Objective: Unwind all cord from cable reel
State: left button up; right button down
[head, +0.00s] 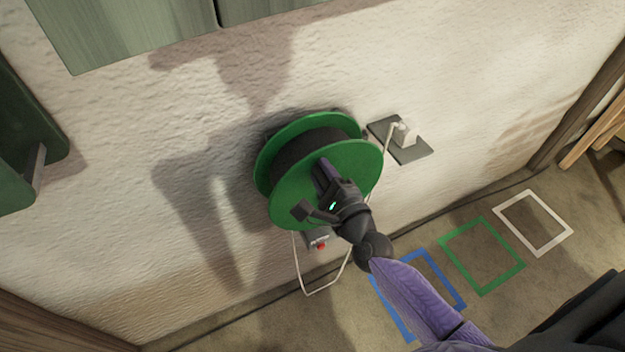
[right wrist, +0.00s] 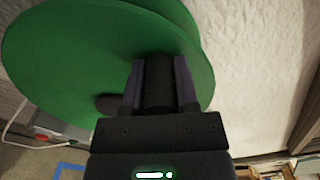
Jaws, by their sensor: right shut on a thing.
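The cable reel has two green discs (head: 347,155) with a dark drum (head: 303,148) between them, in front of the wall. I cannot tell if cord is wound on the drum. A thin white cord (head: 297,262) hangs below the reel in a loop. Another stretch rises at the reel's right to a white plug (head: 404,133). My right gripper (head: 322,172) is at the front disc. In the right wrist view its purple fingers (right wrist: 160,72) are shut on a black handle (right wrist: 158,85) on the disc. My left gripper is out of view.
A grey box with a red button (head: 320,243) sits under the reel. Blue (head: 455,292), green (head: 510,272) and white (head: 560,243) outlined squares mark the floor at the right. Green cabinets (head: 130,30) hang above and at the left.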

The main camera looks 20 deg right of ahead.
jog(key=shift+d+r+m, duration=0.2)
jog(key=shift+d+m, duration=0.65)
jog(key=shift+m, duration=0.15)
jog(key=shift+c, duration=1.8)
grip_release()
jog(key=s, duration=1)
jog(key=shift+d, duration=0.2)
jog(key=shift+f, duration=0.1)
